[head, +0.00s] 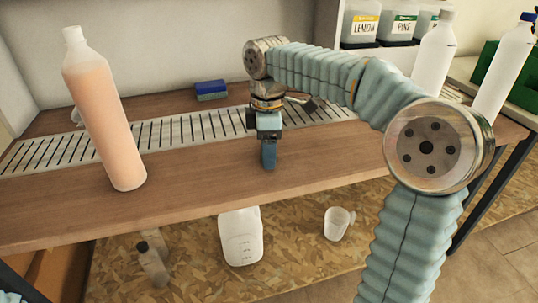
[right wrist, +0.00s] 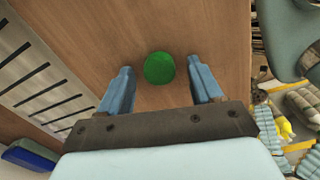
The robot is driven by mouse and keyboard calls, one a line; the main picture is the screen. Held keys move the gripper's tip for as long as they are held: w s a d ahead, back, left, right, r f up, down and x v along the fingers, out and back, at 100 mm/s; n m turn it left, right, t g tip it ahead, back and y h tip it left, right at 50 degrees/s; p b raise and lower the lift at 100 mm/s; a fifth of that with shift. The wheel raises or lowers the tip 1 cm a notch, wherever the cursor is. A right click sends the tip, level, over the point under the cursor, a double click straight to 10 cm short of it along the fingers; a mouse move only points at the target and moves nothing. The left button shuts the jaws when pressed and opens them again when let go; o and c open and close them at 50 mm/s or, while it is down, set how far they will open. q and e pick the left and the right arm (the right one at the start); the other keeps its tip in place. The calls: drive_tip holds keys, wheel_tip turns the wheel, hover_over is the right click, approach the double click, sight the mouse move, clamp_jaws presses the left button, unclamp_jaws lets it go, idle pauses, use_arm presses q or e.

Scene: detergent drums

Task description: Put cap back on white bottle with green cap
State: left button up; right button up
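The round green cap (right wrist: 159,68) shows in the right wrist view against the brown wooden tabletop (head: 190,186). My right gripper (head: 268,158) points down over the middle of the table. In the right wrist view its two blue fingers (right wrist: 161,66) stand apart, one on each side of the cap, with a gap on both sides. The cap is hidden behind the gripper in the head view. A white bottle (head: 433,58) with a pale top stands at the back right, and a white bottle with a blue cap (head: 503,72) stands right of it. My left gripper is not in view.
A peach bottle (head: 105,118) stands at the left of the table, leaning in the picture. Labelled containers (head: 361,24) stand at the back.

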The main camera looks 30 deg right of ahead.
drive_tip(key=c, duration=1)
wheel_tip(320, 180, up, 3)
drive_tip(key=shift+f+p, duration=0.1)
drive_tip(key=shift+p, duration=0.25)
drive_tip(key=s+a+r, duration=0.8)
drive_tip(key=s+r, duration=0.2)
drive_tip(key=s, duration=0.1)
drive_tip(key=shift+a+r, duration=0.15)
drive_tip(key=shift+a, duration=0.2)
